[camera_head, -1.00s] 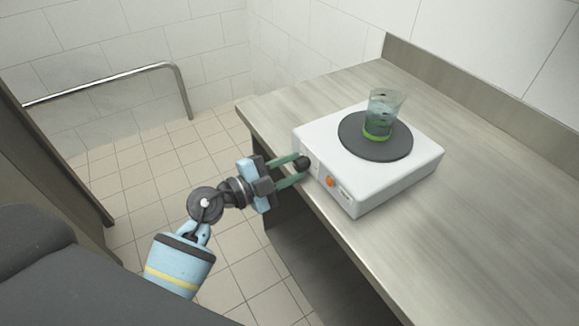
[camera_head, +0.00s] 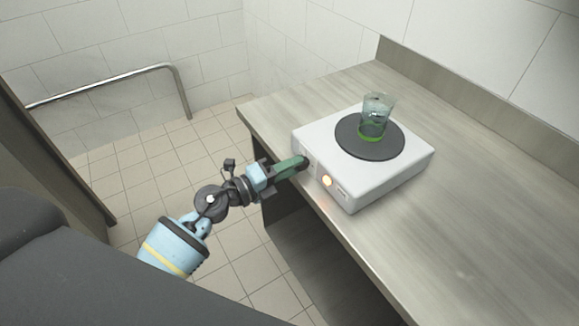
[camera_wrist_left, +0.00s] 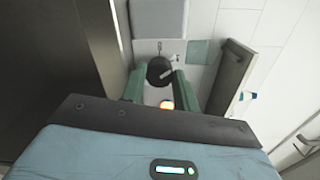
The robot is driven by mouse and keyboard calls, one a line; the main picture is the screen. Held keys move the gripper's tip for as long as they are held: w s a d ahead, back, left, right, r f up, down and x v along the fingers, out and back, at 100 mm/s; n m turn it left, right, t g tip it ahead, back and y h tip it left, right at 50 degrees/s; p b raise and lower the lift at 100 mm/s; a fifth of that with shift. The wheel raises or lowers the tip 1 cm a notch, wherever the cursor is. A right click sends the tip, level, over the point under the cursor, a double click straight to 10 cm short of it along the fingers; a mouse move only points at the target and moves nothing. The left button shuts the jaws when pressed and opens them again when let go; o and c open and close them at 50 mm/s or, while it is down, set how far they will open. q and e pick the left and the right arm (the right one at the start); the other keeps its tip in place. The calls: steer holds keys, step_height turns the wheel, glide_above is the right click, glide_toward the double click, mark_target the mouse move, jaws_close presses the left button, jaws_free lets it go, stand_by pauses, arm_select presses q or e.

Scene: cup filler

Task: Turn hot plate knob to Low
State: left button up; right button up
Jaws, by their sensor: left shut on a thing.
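The white hot plate (camera_head: 400,182) stands near the front edge of the metal counter. Its dark knob (camera_head: 304,161) is on the front face, partly hidden by my fingers, and shows as a black disc with a lighter bar in the left wrist view (camera_wrist_left: 160,71). An indicator on the front face (camera_head: 327,181) glows orange. A glass of liquid with a green band at its base (camera_head: 375,116) stands on the round dark plate (camera_head: 352,148). My left gripper (camera_head: 301,164) is shut on the knob, a green finger on either side. The setting marks are too small to read.
The metal counter (camera_head: 480,230) is clear to the right of the hot plate, with a raised back edge (camera_head: 430,85). A metal rail (camera_head: 110,88) runs along the wall at the left. Tiled floor (camera_head: 150,170) lies left of the counter.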

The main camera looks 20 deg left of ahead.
arm_select(q)
steer(key=shift+m, duration=1.6)
arm_select(e)
steer(key=shift+w+r, duration=0.1)
steer(key=shift+w, duration=0.15)
steer(key=shift+a, duration=0.1)
arm_select(q)
steer(key=o, duration=0.7)
steer(key=shift+r, duration=0.15)
